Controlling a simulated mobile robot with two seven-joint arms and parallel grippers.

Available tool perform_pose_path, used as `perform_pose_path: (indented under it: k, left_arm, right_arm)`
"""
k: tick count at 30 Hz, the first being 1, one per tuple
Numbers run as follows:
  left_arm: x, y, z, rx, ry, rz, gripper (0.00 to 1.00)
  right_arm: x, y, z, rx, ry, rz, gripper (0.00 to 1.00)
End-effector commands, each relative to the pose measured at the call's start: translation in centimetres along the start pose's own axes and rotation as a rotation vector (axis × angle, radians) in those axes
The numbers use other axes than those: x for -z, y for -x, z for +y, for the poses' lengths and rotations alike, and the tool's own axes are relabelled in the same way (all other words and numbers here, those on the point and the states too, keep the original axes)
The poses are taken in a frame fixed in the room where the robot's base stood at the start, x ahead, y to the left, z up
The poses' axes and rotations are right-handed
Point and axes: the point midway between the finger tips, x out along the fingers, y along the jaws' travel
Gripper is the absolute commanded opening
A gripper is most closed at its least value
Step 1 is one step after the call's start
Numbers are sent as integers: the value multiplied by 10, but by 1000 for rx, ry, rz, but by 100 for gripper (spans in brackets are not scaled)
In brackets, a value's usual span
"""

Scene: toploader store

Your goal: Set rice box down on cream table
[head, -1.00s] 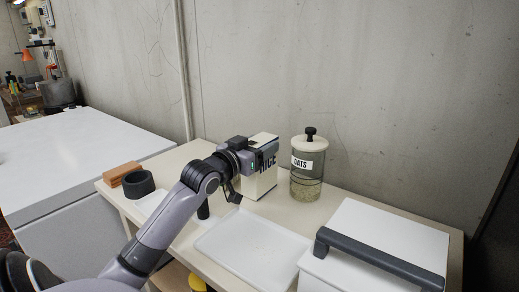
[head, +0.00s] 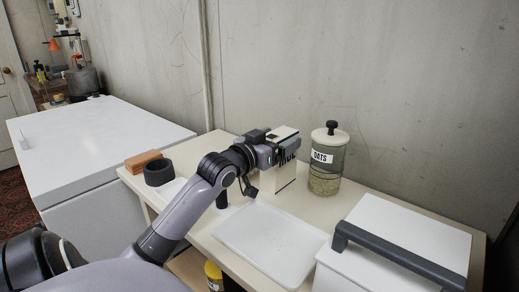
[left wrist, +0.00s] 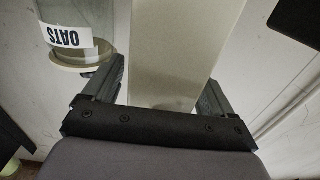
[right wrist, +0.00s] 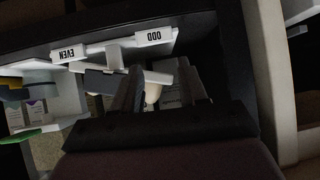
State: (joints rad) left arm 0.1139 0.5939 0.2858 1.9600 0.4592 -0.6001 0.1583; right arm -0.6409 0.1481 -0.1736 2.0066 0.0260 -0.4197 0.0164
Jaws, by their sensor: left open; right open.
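The rice box (head: 285,174), a cream upright box with dark lettering mostly hidden by my gripper, stands on the cream table (head: 210,226) just left of the oats jar. My left gripper (head: 288,150) is at the upper part of the box. In the left wrist view the pale box (left wrist: 172,55) lies between the two spread fingers (left wrist: 160,92), with a gap visible on the left side. My right gripper (right wrist: 160,88) is open and empty, in front of a dark shelf with labelled compartments; it is out of the head view.
The oats jar (head: 326,165) stands close right of the box. A white tray (head: 268,240) lies in front, with a white lidded chest (head: 410,240) at right.

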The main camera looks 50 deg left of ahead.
Motion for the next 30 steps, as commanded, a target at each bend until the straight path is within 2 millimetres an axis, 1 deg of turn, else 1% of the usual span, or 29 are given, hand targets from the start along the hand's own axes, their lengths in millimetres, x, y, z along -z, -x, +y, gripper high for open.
perform_pose_path:
  k: [12,18,24,30]
  left_arm:
    - [-2,64,0,0,0,-3,85]
    - [-2,91,0,-1,1,-3,85]
    - [-1,106,0,0,0,-1,85]
    - [0,111,0,-1,0,0,85]
  right_arm:
    - [-2,-2,0,0,-1,-1,43]
    - [-2,-2,0,1,-2,-1,43]
    - [-2,-2,-1,2,-3,-1,43]
    - [-2,-2,-1,3,-3,-1,43]
